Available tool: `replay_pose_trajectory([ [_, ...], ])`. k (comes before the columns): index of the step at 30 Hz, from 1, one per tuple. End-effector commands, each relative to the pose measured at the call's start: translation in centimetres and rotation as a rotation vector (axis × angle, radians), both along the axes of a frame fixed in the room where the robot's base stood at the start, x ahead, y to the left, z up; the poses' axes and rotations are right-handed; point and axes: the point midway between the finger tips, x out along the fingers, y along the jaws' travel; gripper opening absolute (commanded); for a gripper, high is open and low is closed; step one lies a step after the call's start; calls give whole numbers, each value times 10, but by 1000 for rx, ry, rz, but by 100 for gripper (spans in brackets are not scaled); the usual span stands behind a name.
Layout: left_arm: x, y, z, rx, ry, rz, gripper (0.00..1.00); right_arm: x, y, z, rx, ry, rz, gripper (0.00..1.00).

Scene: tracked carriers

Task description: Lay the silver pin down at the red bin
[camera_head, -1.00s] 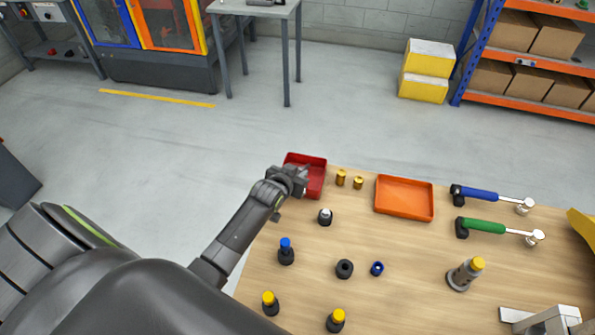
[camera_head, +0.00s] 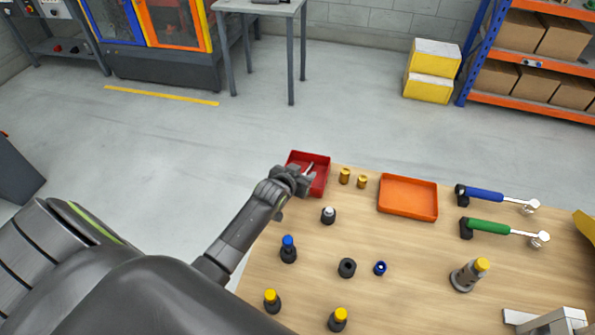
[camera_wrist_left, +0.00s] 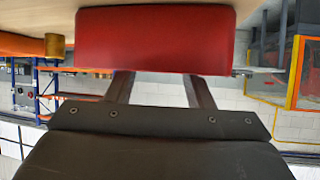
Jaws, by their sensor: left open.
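The red bin (camera_head: 322,163) sits at the far left corner of the table. My left gripper (camera_head: 304,177) is open at its near side, over its lower left part. The silver pin (camera_head: 308,168) shows as a thin pale streak against the inside of the bin, just beyond the fingers; its lower end is hidden by the gripper. In the left wrist view the red bin wall (camera_wrist_left: 155,40) fills the top middle, beyond the two spread fingers (camera_wrist_left: 160,88). The pin cannot be made out there. My right gripper does not show.
Two brass pieces (camera_head: 344,176) stand right of the bin, then an orange tray (camera_head: 408,197). A dark holder with a white top (camera_head: 328,215) stands nearer.

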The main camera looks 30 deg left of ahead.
Motion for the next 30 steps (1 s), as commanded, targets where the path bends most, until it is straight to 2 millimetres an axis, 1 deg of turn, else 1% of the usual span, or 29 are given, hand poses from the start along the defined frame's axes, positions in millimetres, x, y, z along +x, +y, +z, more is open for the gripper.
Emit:
replay_pose_trajectory([
  [4,-7,0,3,0,0,0,48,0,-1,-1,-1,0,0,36],
  [8,-19,-1,10,0,0,0,48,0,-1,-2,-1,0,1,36],
  [20,-72,-4,40,0,-1,0,48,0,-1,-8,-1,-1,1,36],
  [30,-120,-6,67,0,-1,0,48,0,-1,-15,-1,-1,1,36],
])
